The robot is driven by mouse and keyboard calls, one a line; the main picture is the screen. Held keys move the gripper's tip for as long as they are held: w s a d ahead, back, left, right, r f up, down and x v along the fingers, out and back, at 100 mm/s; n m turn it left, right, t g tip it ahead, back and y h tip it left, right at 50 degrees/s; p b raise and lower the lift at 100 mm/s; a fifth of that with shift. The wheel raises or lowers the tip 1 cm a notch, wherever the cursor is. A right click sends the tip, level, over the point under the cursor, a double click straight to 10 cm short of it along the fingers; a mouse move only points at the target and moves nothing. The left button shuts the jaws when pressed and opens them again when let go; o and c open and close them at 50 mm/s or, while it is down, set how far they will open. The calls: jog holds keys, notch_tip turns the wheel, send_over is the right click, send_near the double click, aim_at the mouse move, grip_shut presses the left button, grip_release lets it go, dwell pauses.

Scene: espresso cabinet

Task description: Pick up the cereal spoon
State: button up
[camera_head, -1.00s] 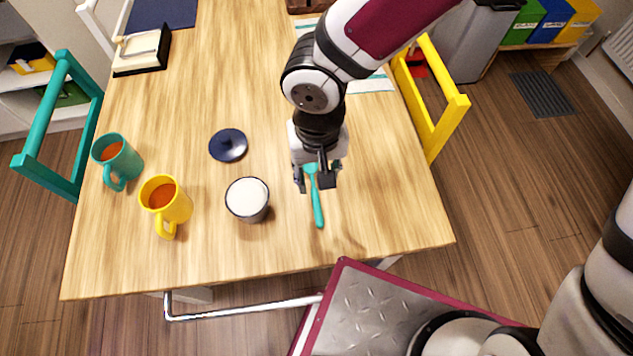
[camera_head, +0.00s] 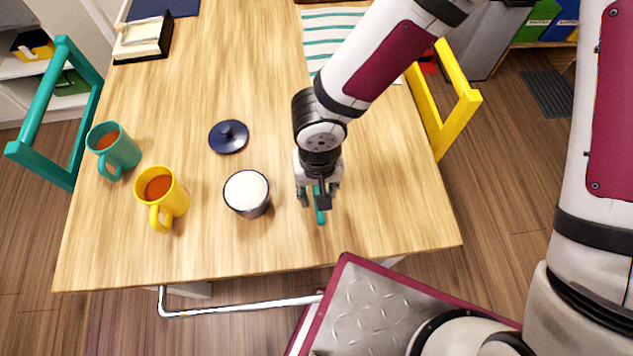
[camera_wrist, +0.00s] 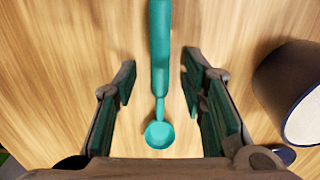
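The cereal spoon is teal. In the head view its handle (camera_head: 319,205) shows below my gripper, lying on the wooden table near the front edge, with the rest hidden behind the gripper. In the wrist view the spoon (camera_wrist: 160,60) lies lengthwise, its handle toward the top and its round bowl near the middle. My gripper (camera_head: 319,200) is over the spoon and points down at the table. In the wrist view the two fingers of my gripper (camera_wrist: 160,90) are apart, one on each side of the spoon, with gaps to it.
A dark sugar bowl with white contents (camera_head: 247,192) stands just left of my gripper; it also shows in the wrist view (camera_wrist: 290,92). A dark blue lid (camera_head: 229,137), a yellow mug (camera_head: 163,197) and a teal mug (camera_head: 114,150) are further left. The table right of the gripper is clear.

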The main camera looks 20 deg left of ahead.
grip_shut()
jog(key=shift+r, duration=0.2)
